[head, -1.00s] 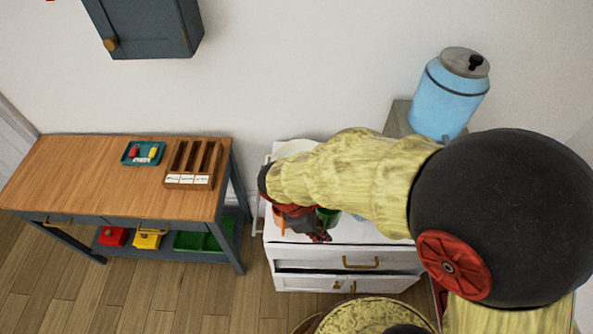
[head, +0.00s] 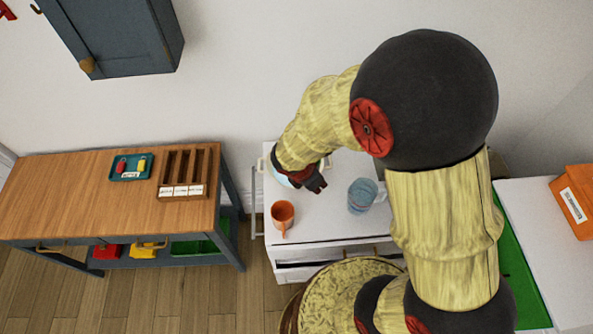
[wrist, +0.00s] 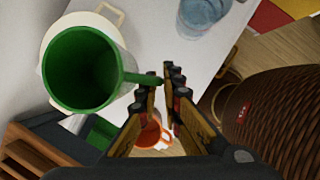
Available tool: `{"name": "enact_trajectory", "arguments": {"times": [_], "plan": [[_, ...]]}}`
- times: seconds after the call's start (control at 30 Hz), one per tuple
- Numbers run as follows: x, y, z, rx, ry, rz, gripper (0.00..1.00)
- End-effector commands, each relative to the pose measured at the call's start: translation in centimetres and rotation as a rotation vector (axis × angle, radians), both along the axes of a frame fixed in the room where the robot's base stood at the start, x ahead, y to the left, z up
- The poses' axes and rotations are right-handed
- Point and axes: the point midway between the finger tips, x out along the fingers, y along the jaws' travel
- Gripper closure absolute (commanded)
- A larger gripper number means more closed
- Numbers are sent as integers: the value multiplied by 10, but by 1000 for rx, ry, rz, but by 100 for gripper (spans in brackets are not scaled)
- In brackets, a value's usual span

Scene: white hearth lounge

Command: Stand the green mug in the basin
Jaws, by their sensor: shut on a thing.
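The green mug (wrist: 84,68) shows large in the wrist view, its open mouth facing the camera. My gripper (wrist: 163,84) is shut on its handle, at the mug's right side. The cream basin (wrist: 72,22), with loop handles, shows behind the mug in the wrist view. The mug overlaps much of it there; its height above the basin is unclear. In the head view my gripper (head: 318,182) is over the back left of the white cabinet (head: 325,228). It hides the mug and most of the basin there.
An orange mug (head: 282,214) stands near the cabinet's front left. A blue see-through mug (head: 362,196) stands to the right of my gripper. A wooden table (head: 100,195) with a small tray (head: 131,167) and a slotted wooden holder (head: 184,172) stands left.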

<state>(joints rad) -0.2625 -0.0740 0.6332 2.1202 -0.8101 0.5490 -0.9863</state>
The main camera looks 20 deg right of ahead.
Motion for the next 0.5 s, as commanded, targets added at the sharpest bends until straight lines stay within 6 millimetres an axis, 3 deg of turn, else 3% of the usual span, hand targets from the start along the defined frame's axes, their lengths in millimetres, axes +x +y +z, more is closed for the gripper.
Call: {"name": "enact_trajectory", "arguments": {"times": [0.3,0.5], "plan": [[71,5,-34,0,0,-4,100],[99,8,-69,0,0,-4,100]]}}
